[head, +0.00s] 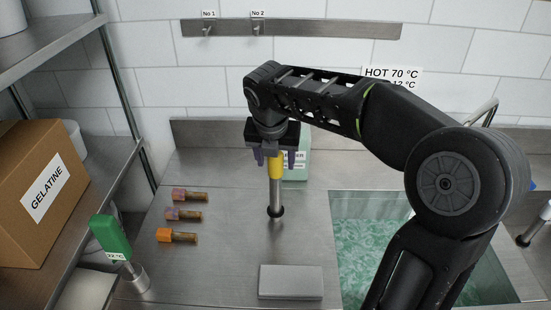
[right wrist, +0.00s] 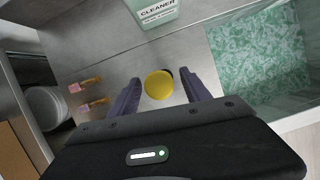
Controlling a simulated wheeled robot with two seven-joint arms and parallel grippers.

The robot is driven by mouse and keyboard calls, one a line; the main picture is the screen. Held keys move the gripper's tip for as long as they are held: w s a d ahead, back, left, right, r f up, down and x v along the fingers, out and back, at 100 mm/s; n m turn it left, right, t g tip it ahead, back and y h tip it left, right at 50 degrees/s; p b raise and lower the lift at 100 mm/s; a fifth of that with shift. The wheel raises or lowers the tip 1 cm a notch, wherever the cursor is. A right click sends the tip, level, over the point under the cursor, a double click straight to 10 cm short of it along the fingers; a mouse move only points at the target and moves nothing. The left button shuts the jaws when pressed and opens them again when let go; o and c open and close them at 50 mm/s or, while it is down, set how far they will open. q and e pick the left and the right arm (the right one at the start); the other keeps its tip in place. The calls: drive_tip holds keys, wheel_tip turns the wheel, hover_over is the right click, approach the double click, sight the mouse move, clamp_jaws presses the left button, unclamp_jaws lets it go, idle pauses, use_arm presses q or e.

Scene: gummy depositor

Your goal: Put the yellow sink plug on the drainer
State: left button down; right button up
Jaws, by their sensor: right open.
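The yellow sink plug (head: 275,166) has a yellow grip, a steel stem and a dark round foot. It stands upright on the steel surface (head: 235,255) left of the sink, which looks like the drainer. My right gripper (head: 275,160) is open, pointing down, with a purple finger on either side of the yellow grip. In the right wrist view the plug's yellow top (right wrist: 158,85) lies between the open fingers, with gaps showing at both sides. My left gripper is not in view.
The sink (head: 355,245) with green water lies to the right. A cleaner bottle (head: 297,165) stands behind the plug. Several coloured-ended brass pieces (head: 188,215) lie left; a grey block (head: 291,282) lies in front. A green thermometer (head: 111,237) and gelatine box (head: 40,190) are far left.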

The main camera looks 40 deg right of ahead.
drive_tip(key=v, duration=1.2)
drive_tip(key=shift+p, duration=0.3)
